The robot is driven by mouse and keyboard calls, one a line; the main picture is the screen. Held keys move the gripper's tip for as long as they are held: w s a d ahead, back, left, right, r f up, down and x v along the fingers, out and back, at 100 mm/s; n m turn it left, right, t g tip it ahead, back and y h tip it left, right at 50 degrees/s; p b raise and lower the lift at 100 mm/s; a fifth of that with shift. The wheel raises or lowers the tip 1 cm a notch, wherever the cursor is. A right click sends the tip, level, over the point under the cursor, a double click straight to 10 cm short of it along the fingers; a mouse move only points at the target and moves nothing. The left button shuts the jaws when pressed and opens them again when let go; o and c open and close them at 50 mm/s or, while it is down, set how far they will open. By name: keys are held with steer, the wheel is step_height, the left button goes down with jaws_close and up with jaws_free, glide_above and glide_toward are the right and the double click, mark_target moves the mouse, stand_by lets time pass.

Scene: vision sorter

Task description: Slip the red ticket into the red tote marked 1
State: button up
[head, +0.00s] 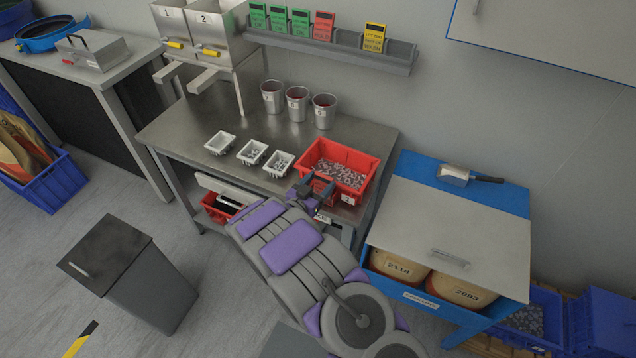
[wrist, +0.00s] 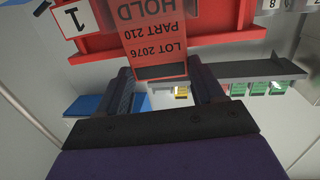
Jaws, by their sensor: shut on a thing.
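The red tote (head: 372,178) stands at the right front of the steel table and holds many small grey parts. A white label marked 1 (wrist: 70,19) shows on the red tote (wrist: 255,23) in the wrist view. My gripper (head: 316,187) is at the tote's front left side in the head view. In the wrist view my gripper (wrist: 166,82) is shut on the red ticket (wrist: 153,38), which reads HOLD, LOT 2076, PART 210. The ticket overlaps the tote in that view; I cannot tell whether they touch. The ticket is not clear in the head view.
Three small white trays (head: 252,153) sit left of the tote, with three metal cups (head: 297,104) behind. A wall rack (head: 345,52) holds green, red and yellow cards. A blue bin cabinet (head: 415,168) stands right of the table. Another red bin (head: 216,211) is under the table.

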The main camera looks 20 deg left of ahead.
steer(key=shift+f, duration=0.3)
stand_by(0.5)
steer(key=o, duration=1)
steer(key=shift+r, duration=0.1)
steer(key=shift+r+p, duration=2.1)
steer(key=shift+r, duration=1.85)
